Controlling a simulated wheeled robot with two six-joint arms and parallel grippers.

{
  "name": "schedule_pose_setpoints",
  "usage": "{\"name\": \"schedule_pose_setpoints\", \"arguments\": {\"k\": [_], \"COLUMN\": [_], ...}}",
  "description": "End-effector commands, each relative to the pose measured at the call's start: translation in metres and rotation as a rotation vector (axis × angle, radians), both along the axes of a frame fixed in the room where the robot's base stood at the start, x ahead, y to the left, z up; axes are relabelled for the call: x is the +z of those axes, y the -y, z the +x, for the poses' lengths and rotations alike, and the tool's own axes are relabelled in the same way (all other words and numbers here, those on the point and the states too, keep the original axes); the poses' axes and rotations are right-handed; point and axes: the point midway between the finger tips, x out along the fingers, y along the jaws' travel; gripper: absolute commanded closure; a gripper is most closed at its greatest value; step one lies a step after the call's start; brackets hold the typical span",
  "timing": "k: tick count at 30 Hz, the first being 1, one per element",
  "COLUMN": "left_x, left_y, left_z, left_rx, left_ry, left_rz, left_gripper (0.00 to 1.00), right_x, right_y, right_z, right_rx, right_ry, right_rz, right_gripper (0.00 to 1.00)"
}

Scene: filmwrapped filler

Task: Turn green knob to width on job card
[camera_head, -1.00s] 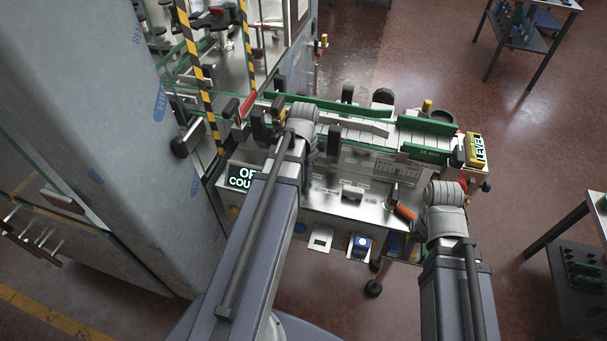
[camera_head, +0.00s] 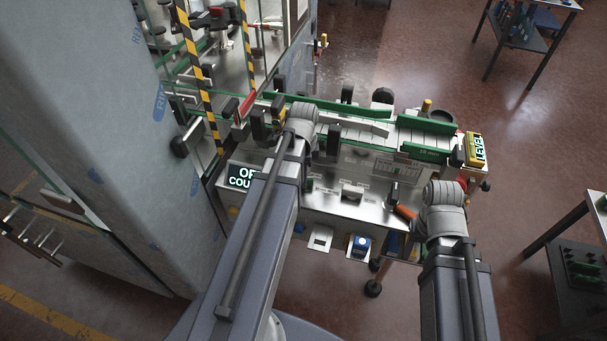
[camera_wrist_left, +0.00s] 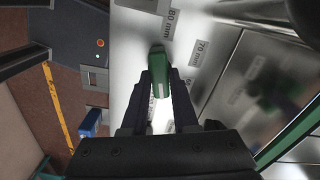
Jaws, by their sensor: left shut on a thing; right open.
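The green knob (camera_wrist_left: 159,74) with a pale line along its grip is in the left wrist view. Its far end points up the picture, close to the 80 mm label (camera_wrist_left: 171,24). The 70 mm label (camera_wrist_left: 199,60) is further to the right. My left gripper (camera_wrist_left: 161,86) is shut on the knob, one dark finger on each side. In the head view my left wrist (camera_head: 300,122) hides the knob. My right wrist (camera_head: 443,205) is over the right front of the machine; its fingers are mostly hidden. I cannot identify or read the job card.
The conveyor (camera_head: 360,133) with green guide rails runs behind the panel. An orange-handled lever (camera_head: 404,212) is close to my right wrist. Striped posts (camera_head: 199,75) and a grey cabinet (camera_head: 110,120) bound the left.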

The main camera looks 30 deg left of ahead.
Motion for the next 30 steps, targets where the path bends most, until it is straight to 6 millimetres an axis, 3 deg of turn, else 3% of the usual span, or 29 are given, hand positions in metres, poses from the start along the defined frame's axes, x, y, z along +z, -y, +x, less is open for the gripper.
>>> {"name": "schedule_pose_setpoints", "arguments": {"k": [17,18,25,30], "left_x": [-0.0001,-0.0001,0.0000,0.0000], "left_y": [0.0001,0.0001,0.0000,0.0001], "left_z": [-0.0003,-0.0003,-0.0002,-0.0002], "left_rx": [-0.028,-0.028,-0.027,-0.027], "left_ry": [0.000,0.000,0.000,0.000], "left_rz": [0.000,0.000,0.000,0.000], "left_gripper": [1.00,0.70,0.44,0.43], "right_x": [-0.0001,-0.0001,0.0000,0.0000], "right_y": [0.0000,0.0000,0.0000,0.0000], "right_z": [0.0000,0.0000,0.0000,0.0000], "right_rx": [0.000,0.000,0.000,0.000], "right_ry": [0.000,0.000,0.000,0.000], "right_rz": [0.000,0.000,0.000,0.000], "right_gripper": [0.43,0.43,0.43,0.43]}}
